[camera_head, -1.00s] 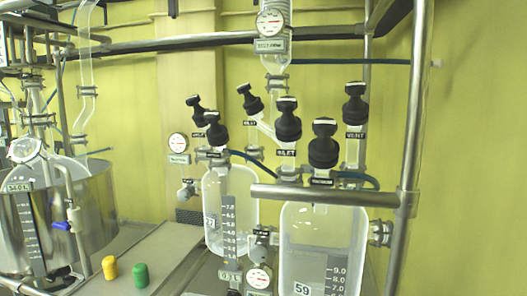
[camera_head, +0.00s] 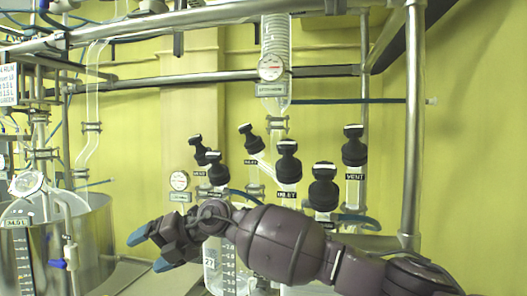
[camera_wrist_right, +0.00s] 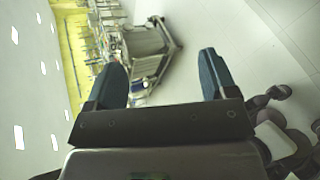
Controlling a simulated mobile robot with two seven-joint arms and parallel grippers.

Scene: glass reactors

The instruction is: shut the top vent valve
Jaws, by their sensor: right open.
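Several black valve knobs stand on the glass necks in the head view. The right-hand knob (camera_head: 354,146) has a label reading VENT below it. A left knob (camera_head: 199,150) also has a VENT label. Two knobs (camera_head: 288,162) and (camera_head: 250,138) between them carry INLET labels. My right gripper (camera_head: 152,250) is open and empty, in front of the left glass vessel and pointing left, apart from the knobs. Its two dark fingers also show wide apart in the right wrist view (camera_wrist_right: 163,78). My right arm hides much of the vessels. My left gripper is not in view.
A steel upright (camera_head: 413,130) stands right of the knobs, and a horizontal bar (camera_head: 190,82) runs behind them. A round gauge (camera_head: 271,67) hangs on the coil condenser above. A steel pot (camera_head: 90,235) stands at left. The wall at far right is clear.

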